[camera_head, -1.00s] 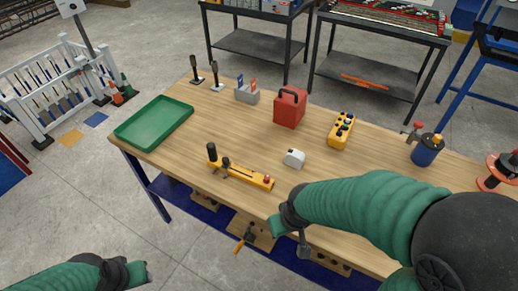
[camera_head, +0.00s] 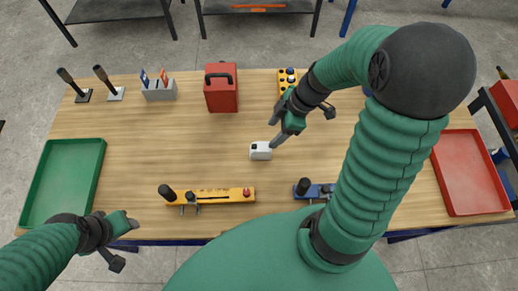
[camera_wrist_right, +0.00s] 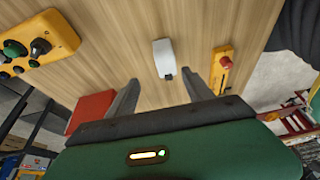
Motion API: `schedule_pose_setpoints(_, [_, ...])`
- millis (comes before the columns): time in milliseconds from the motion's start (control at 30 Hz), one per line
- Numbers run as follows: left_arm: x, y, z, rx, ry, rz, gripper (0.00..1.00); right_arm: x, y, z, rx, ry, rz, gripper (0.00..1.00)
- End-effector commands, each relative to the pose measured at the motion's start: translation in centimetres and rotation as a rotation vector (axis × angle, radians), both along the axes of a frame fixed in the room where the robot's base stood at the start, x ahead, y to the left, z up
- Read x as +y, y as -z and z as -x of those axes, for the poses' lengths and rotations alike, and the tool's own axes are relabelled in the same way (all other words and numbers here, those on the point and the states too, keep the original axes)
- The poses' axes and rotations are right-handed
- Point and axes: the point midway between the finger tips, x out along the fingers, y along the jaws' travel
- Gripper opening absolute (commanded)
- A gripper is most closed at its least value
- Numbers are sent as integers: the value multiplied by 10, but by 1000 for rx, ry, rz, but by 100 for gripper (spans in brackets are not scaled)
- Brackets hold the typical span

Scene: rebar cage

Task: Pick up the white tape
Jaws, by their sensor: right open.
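The white tape (camera_head: 260,151), a small white block-like piece with a dark end, lies on the wooden table (camera_head: 140,140) near its middle. In the right wrist view the tape (camera_wrist_right: 163,58) lies ahead of the fingers, roughly between their lines. My right gripper (camera_head: 277,131) is above the table just beyond and right of the tape in the head view. Its fingers (camera_wrist_right: 160,90) are apart and empty. My left gripper (camera_head: 132,225) is at the table's front left edge, away from the tape; its jaw opening is too small to tell.
A yellow tool (camera_head: 225,194) lies in front of the tape, with a blue one (camera_head: 318,190) to its right. A red box (camera_head: 220,95) and a yellow control box (camera_head: 287,78) stand behind. A green tray (camera_head: 65,180) is left, a red tray (camera_head: 470,170) right.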

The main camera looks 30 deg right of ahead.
Motion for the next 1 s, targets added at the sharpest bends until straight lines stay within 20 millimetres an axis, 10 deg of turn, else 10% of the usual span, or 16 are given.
schedule_pose_setpoints(600, [0,3,0,0,0,0,48,41,101,-17,6,0,-1,60])
schedule_pose_setpoints(867, [0,3,0,0,0,0,48,42,106,-18,1,1,1,60])
schedule_pose_setpoints(1000, [0,3,0,0,0,0,48,42,106,-18,3,1,2,43])
